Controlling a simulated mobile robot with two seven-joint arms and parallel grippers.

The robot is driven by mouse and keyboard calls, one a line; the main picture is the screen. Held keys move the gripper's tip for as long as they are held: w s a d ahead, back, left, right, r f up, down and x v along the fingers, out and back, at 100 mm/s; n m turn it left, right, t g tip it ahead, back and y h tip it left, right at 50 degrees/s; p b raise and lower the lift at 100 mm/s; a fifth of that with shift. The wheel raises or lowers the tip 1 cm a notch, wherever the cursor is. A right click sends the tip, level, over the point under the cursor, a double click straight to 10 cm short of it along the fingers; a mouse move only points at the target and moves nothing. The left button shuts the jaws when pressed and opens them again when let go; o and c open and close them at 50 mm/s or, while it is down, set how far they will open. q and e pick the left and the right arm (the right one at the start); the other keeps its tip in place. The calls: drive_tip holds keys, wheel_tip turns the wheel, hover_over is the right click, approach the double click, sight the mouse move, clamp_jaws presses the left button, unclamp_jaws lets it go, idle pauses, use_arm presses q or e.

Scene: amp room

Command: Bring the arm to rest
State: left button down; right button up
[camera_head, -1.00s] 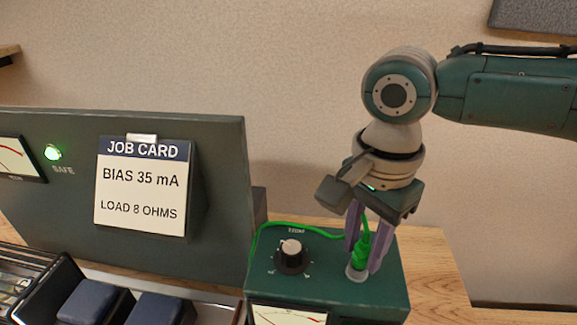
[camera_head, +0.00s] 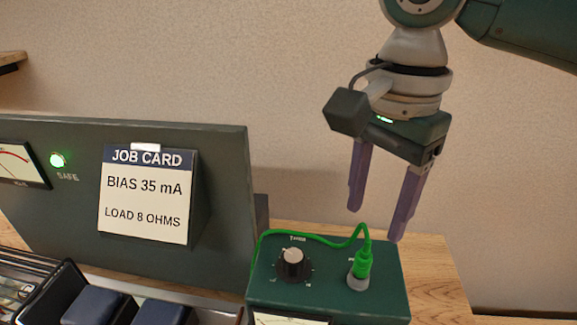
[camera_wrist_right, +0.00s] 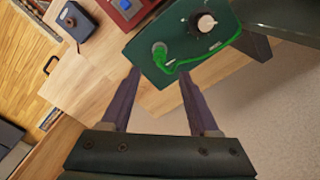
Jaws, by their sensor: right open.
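My right gripper (camera_head: 375,222) is open and empty, its two purple fingers apart and pointing down, above and behind the green plug. It also shows in the right wrist view (camera_wrist_right: 160,108), with the fingers spread. The green plug (camera_head: 363,262) stands upright in a socket on top of the dark green box (camera_head: 335,284), and its green cable runs left past the knob. The plug also shows in the right wrist view (camera_wrist_right: 160,54), beyond the fingertips and not touching them. My left gripper is in neither view.
A black knob with a white cap (camera_head: 292,262) sits on the box. A large dark panel with a job card (camera_head: 148,196) and a lit green lamp (camera_head: 57,160) stands at left. The wooden bench (camera_head: 435,285) is bare to the right. The wall is behind.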

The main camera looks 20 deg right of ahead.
drive_tip(key=shift+r, duration=0.65)
drive_tip(key=shift+f, duration=0.1)
drive_tip(key=s+a+f+n+t+y, duration=0.2)
drive_tip(key=s+a+f+n, duration=0.4)
drive_tip(key=a+n, duration=0.4)
drive_tip(key=s+d+n+t+h, duration=0.1)
drive_tip(key=s+d+n+t, duration=0.1)
drive_tip(key=s+d+n, duration=0.65)
wheel_tip(320, 180, up, 35)
drive_tip(key=s+a+m+p, duration=0.1)
drive_tip(key=p, duration=3.4)
drive_tip(key=shift+s+a+r+h, duration=0.2)
drive_tip(key=shift+s+a+h, duration=0.1)
drive_tip(key=shift+a+h, duration=0.1)
